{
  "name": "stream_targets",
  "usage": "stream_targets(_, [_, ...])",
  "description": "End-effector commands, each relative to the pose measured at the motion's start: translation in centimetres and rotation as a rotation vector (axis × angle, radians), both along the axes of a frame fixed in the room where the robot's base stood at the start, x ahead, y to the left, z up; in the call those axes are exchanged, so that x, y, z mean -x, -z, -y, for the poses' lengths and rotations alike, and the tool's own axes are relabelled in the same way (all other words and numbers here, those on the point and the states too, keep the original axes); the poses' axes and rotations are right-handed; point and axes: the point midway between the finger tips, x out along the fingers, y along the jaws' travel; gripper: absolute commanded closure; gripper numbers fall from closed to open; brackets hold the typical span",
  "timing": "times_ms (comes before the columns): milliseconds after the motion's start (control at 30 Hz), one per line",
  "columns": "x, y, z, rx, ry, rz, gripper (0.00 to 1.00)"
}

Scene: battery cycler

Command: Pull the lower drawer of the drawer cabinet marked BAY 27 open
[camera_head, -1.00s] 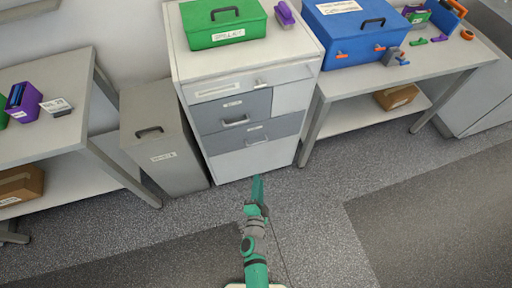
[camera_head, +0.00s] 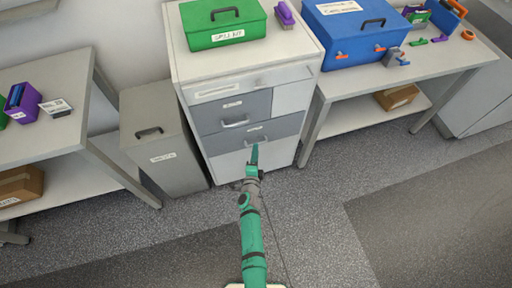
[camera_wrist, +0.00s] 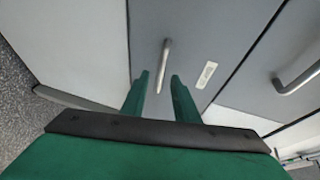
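The cabinet (camera_head: 292,98) is white with two grey drawers, and no BAY 27 marking can be read. The lower drawer (camera_head: 290,126) is shut flush, with a metal bar handle partly behind my gripper in the head view. In the wrist view, the lower drawer (camera_wrist: 220,35) fills the middle, and its handle (camera_wrist: 164,62) runs between the lines of my two green fingers. My gripper (camera_wrist: 159,75) is open. The handle lies between or just beyond the fingertips; contact cannot be told. In the head view, my gripper (camera_head: 255,150) is at the lower drawer's front.
The upper drawer (camera_head: 215,115) is shut; its handle (camera_wrist: 298,80) shows at right in the wrist view. A grey bin (camera_head: 165,180) stands left of the cabinet. Tables (camera_head: 45,135) flank both sides. A green box (camera_head: 225,25) sits on top. The floor in front is clear.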

Motion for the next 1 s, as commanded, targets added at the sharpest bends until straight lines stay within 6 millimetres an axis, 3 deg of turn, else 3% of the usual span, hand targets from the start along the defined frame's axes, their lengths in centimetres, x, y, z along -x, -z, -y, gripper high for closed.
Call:
stream_targets(267, [-2.6, 0.4, 0.7, 0.001, 0.007, 0.000, 0.72])
stream_targets(700, [-3.2, 0.6, 0.2, 0.000, -0.001, 0.000, 0.72])
stream_targets(733, [-3.2, 0.6, 0.2, 0.000, -0.001, 0.000, 0.75])
stream_targets(833, [-3.1, 0.6, 0.2, 0.001, -0.001, 0.000, 0.99])
stream_targets(1000, [-3.1, 0.6, 0.2, 0.001, -0.002, -0.001, 1.00])
